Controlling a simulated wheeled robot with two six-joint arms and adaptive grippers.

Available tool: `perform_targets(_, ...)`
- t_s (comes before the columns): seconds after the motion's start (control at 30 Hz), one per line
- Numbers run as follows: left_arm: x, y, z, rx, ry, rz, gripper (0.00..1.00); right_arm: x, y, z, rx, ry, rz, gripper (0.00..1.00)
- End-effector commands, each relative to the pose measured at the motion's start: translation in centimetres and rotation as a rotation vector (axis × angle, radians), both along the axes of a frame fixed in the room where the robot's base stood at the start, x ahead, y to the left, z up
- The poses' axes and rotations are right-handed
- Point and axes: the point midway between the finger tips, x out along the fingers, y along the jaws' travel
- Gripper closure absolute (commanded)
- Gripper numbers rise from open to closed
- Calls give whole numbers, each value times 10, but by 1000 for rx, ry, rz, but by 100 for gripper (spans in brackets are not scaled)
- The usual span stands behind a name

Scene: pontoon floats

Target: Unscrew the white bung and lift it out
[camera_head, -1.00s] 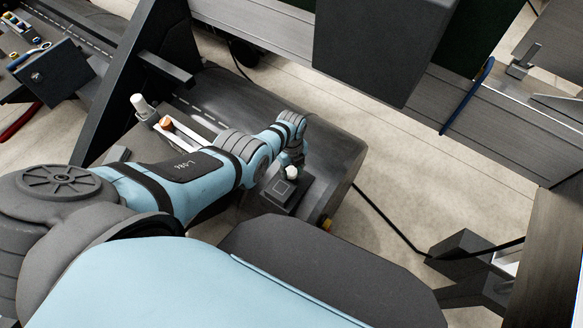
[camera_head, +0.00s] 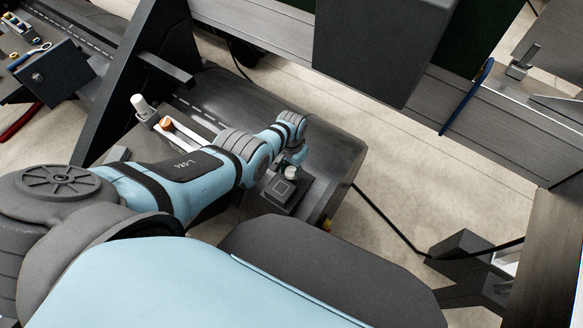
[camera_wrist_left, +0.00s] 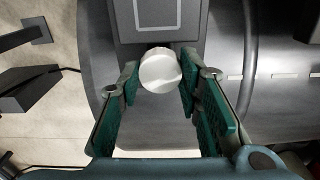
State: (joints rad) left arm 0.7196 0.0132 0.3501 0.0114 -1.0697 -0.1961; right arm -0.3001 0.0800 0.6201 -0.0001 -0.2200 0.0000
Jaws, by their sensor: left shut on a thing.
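The white bung (camera_head: 291,173) shows as a small pale knob beside a dark block with a light square outline (camera_head: 281,188) on the dark grey float (camera_head: 338,152). In the left wrist view the bung (camera_wrist_left: 160,71) is a round white cap seen end-on, with the block (camera_wrist_left: 158,22) just behind it. My left gripper (camera_wrist_left: 159,80) is shut on the bung, one green-padded finger at each side. In the head view the gripper (camera_head: 292,163) is small and partly hidden by its wrist. Whether the bung is raised is unclear. My right gripper is not in view.
A white upright piece (camera_head: 141,106) and an orange-tipped white bar (camera_head: 166,124) lie on the float left of my arm. A dark post (camera_head: 135,75) stands behind them. A black cable (camera_head: 385,218) runs right of the float. Pale floor (camera_head: 400,160) is open there.

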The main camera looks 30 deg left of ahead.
Motion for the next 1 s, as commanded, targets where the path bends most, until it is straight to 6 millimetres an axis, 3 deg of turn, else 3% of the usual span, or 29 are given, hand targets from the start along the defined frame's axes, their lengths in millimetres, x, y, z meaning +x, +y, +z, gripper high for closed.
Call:
perform_targets(0.33,0,0,0,0,1,105,93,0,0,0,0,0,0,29)
perform_targets(0.5,0,0,1,0,1,606,93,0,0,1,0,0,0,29)
perform_targets(0.53,0,0,1,0,1,630,65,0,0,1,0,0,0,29)
perform_targets(0.6,0,0,0,0,1,622,54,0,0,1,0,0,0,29)
perform_targets(1.0,0,0,8,0,0,619,52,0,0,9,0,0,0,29)
